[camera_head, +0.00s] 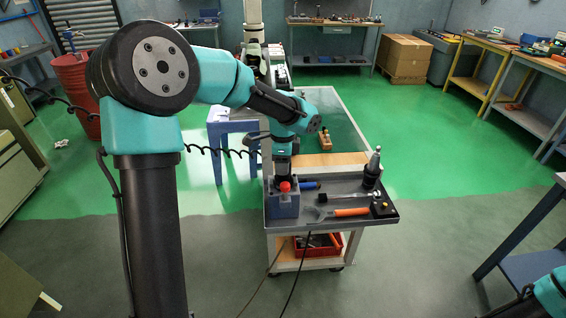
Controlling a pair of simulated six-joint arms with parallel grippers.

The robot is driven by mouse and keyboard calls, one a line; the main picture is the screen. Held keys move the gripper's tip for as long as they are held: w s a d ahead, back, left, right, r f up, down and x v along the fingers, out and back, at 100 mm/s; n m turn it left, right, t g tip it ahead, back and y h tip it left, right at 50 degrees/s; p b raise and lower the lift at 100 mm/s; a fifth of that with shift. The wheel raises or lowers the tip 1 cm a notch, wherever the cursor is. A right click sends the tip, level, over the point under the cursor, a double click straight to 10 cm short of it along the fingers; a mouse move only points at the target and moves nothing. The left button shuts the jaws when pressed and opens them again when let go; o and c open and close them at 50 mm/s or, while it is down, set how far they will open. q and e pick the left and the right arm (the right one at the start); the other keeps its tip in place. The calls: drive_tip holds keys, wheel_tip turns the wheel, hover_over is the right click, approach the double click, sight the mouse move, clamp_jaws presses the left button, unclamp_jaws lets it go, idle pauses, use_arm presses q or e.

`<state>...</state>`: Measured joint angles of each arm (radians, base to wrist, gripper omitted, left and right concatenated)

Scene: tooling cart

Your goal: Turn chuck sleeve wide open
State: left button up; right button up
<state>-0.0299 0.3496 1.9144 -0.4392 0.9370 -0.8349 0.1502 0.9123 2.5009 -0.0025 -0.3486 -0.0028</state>
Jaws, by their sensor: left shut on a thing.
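A blue block (284,207) stands at the left end of the cart's dark tray, with a small red part (285,187) at its top. My left gripper (284,178) points straight down over the block, just at the red part. It is shut on what appears to be the chuck sleeve, which the fingers and wrist mostly hide. How far the sleeve is turned cannot be seen. My right gripper is out of view; only a teal piece of that arm shows at the lower right corner.
The cart's tray (345,182) also holds an orange-handled tool (350,212), a wrench-like metal tool (335,197), a blue-handled tool (310,185) and an upright dark tool holder (372,176) with a silver tip. A red bin (318,244) sits on the shelf below.

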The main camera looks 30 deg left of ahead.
use_arm(q)
drive_tip(key=n, duration=0.5)
drive_tip(key=shift+n, duration=0.3)
drive_tip(key=n, duration=0.9)
drive_tip(key=shift+n, duration=0.4)
drive_tip(key=n, duration=0.4)
drive_tip(key=shift+n, duration=0.4)
drive_tip(key=o, duration=0.9)
drive_tip(key=shift+o, duration=0.2)
